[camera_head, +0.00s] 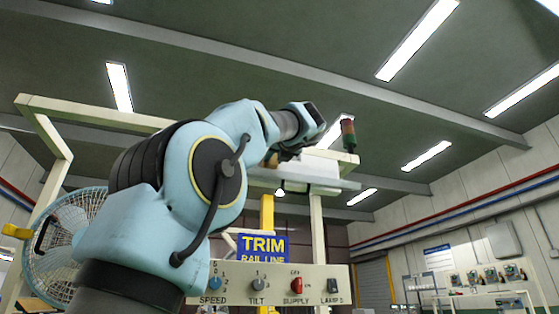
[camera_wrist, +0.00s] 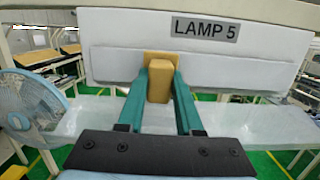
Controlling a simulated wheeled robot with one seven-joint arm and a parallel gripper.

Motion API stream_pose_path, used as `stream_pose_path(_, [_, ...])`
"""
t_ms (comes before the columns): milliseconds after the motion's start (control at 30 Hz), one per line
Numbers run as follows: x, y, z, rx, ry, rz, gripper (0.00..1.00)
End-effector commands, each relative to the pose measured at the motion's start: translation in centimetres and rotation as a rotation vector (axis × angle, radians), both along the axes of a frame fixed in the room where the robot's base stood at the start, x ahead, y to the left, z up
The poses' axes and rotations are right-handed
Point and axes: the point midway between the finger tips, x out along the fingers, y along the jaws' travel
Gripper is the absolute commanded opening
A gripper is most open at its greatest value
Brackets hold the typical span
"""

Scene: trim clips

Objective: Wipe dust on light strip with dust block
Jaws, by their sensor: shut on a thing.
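My gripper (camera_wrist: 160,88) has two teal fingers shut on the tan dust block (camera_wrist: 158,82) in the wrist view. The block is in front of the long white light strip (camera_wrist: 230,72), which runs across the picture below a white housing (camera_wrist: 130,28) labelled "LAMP 5". I cannot tell whether the block touches the strip. No dust stands out clearly on the strip, and the part behind the block is hidden. In the head view the white lamp housing (camera_head: 318,170) is partly behind my arm, and my gripper's fingers are too small and covered to make out.
A pale shelf or rail (camera_wrist: 80,125) runs below the strip. A blue fan (camera_head: 66,240) stands at the left. A control panel (camera_head: 270,283) with knobs, under a blue "TRIM RAIL LINE" sign (camera_head: 262,246), is below my arm. A red-green beacon (camera_head: 348,135) is beside the frame.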

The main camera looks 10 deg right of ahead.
Motion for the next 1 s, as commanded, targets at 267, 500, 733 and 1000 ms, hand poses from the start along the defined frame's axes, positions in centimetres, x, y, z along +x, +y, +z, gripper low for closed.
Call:
stream_pose_path(267, [-0.1, 1.8, 0.0, 0.000, -0.001, 0.001, 0.00])
stream_pose_path(500, [-0.1, 3.3, 0.0, 0.000, 0.001, 0.001, 0.00])
stream_pose_path(733, [-0.3, 4.4, 0.0, -0.001, 0.001, 0.004, 0.00])
stream_pose_path(1000, [-0.6, 6.5, 0.0, 0.000, 0.001, 0.004, 0.00])
